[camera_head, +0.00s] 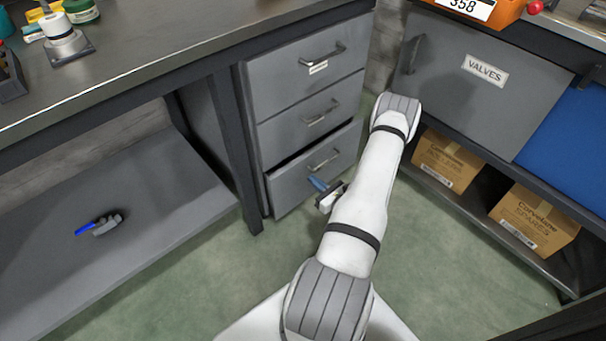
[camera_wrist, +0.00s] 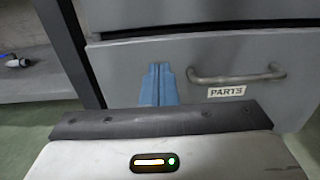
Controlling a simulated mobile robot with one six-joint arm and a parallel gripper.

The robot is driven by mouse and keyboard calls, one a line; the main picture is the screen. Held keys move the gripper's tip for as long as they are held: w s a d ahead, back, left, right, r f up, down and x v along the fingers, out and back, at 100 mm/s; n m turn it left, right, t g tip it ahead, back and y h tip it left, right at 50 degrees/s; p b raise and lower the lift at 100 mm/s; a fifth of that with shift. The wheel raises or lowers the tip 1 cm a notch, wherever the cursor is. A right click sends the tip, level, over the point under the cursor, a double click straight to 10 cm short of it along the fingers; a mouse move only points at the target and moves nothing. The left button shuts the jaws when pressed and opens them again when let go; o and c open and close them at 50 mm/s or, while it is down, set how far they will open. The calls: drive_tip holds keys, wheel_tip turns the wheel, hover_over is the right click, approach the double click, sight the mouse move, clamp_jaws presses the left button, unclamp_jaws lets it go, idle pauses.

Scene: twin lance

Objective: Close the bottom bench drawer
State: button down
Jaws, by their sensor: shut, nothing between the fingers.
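The bottom bench drawer (camera_head: 290,190) is grey and sits lowest in a stack of three. It stands out from the drawers above, with a dark gap along its top edge. In the wrist view its front (camera_wrist: 125,62) fills the middle, with a bar handle (camera_wrist: 236,76) and a "PARTS" label. My gripper (camera_head: 318,184) is in front of this drawer, left of its handle. Its blue fingers (camera_wrist: 160,86) are shut and empty, pointing at the drawer front. I cannot tell whether the fingertips touch it.
The two drawers above (camera_head: 305,75) look shut. A bench leg (camera_head: 238,150) stands left of the stack. A lower shelf (camera_head: 150,215) holds a blue-handled tool (camera_head: 100,224). At right are a "VALVES" cabinet door (camera_head: 470,95) and cardboard boxes (camera_head: 447,160). Green floor is clear in front.

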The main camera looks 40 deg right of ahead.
sight(297, 166)
drive_tip(key=w, duration=0.2)
drive_tip(key=w+b, duration=0.1)
drive_tip(key=w, duration=0.3)
drive_tip(key=shift+a+b, duration=0.25)
drive_tip(key=shift+b, duration=0.1)
